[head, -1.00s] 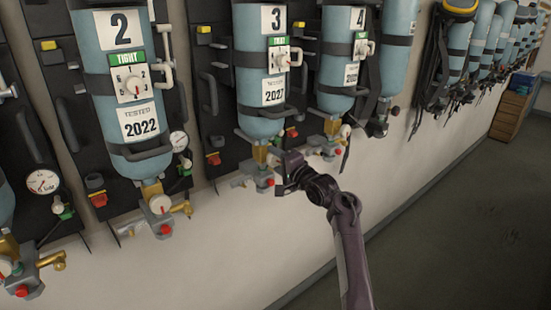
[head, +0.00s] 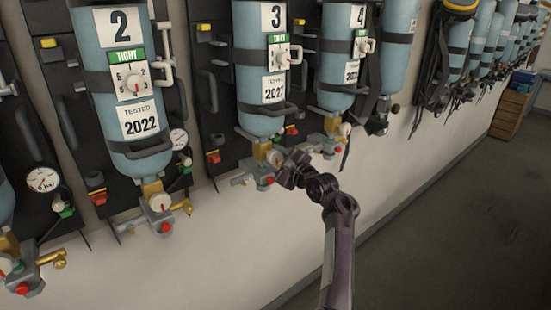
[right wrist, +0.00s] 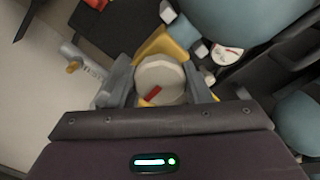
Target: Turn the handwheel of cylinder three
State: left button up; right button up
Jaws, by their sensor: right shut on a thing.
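Cylinder three (head: 262,70) is a light blue cylinder hung upside down on the wall rack, with a white "3" label, a green "TIGHT" tag and a "TESTED 2027" label. Its handwheel is a round whitish knob with a red mark, clear in the right wrist view (right wrist: 160,80) and just showing in the head view (head: 275,158), on the brass valve under the cylinder. My right gripper (right wrist: 160,92) is shut on the handwheel, one finger on each side of it. In the head view the right gripper (head: 283,170) reaches the valve from the right. My left gripper is not in view.
Cylinder two (head: 128,80) hangs to the left and cylinder four (head: 350,60) to the right, each with its own valve. A pressure gauge (right wrist: 226,53) is near the gripper. The wall below and the floor at right are clear.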

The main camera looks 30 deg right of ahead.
jog(key=shift+f+m, duration=0.1)
jog(key=shift+m, duration=0.4)
jog(key=o, duration=1)
jog(key=shift+s+b, duration=0.3)
jog(key=shift+s, duration=0.2)
jog(key=s+b, duration=0.2)
jog(key=s, duration=0.4)
jog(key=shift+s+d, duration=0.3)
jog(key=shift+s, duration=0.1)
